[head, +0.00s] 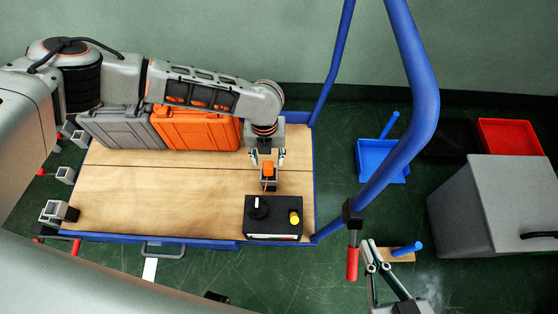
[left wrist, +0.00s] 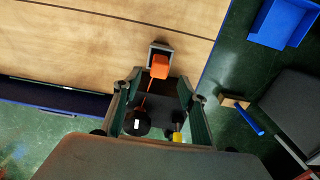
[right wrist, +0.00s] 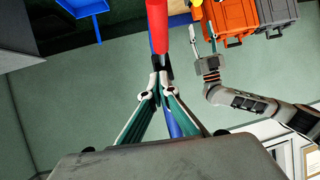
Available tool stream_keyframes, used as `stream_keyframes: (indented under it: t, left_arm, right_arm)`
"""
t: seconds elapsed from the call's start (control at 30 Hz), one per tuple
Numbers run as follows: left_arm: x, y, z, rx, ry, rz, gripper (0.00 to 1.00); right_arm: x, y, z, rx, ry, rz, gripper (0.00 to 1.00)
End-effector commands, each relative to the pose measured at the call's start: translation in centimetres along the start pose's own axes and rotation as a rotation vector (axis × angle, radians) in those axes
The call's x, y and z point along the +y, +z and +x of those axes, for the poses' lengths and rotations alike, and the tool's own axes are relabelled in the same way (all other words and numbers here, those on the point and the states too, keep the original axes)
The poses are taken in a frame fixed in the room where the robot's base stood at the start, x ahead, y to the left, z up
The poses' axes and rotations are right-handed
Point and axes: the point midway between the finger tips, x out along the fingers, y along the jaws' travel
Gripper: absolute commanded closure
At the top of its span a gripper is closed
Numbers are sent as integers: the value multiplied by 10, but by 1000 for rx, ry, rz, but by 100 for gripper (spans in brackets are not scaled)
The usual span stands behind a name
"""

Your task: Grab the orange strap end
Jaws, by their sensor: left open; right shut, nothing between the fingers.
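The orange strap end (head: 268,169) is a small orange block at a small grey holder on the wooden cart top. In the left wrist view the orange strap end (left wrist: 160,66) shows at the fingertips, with a thin orange strip running below it. My left gripper (head: 267,157) points down over it, open, with the fingers apart to either side; I cannot tell whether they touch it. My right gripper (head: 370,246) is shut and empty, off the cart's right side, near a red handle (head: 352,263). Its closed tips (right wrist: 159,74) show in the right wrist view.
A black control box (head: 273,218) with a yellow button stands just in front of the strap end. Grey (head: 120,128) and orange (head: 195,128) cases stand along the back. A thick blue rail (head: 412,100) rises at the right. The wooden top's middle (head: 150,195) is clear.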

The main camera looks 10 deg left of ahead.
Motion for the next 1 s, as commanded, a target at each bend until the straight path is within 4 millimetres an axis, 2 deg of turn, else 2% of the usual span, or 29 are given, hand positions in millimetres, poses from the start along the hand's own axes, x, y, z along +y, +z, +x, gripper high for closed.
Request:
stream_keyframes:
  t: [0.33,0.6,0.73,0.97,1.0]
  left_arm:
    - [2,-1,34,6,6,2,58]
    - [2,-2,74,10,7,2,58]
    - [2,1,80,4,4,0,58]
    - [1,4,77,-3,3,0,58]
    - [1,4,77,-3,3,0,61]
  right_arm:
    - [-9,0,3,14,-16,66,100]
    - [-36,12,6,27,-54,263,100]
    - [-42,10,6,37,-63,312,100]
    - [-43,6,6,46,-65,322,100]
    - [-43,6,6,46,-65,322,100]
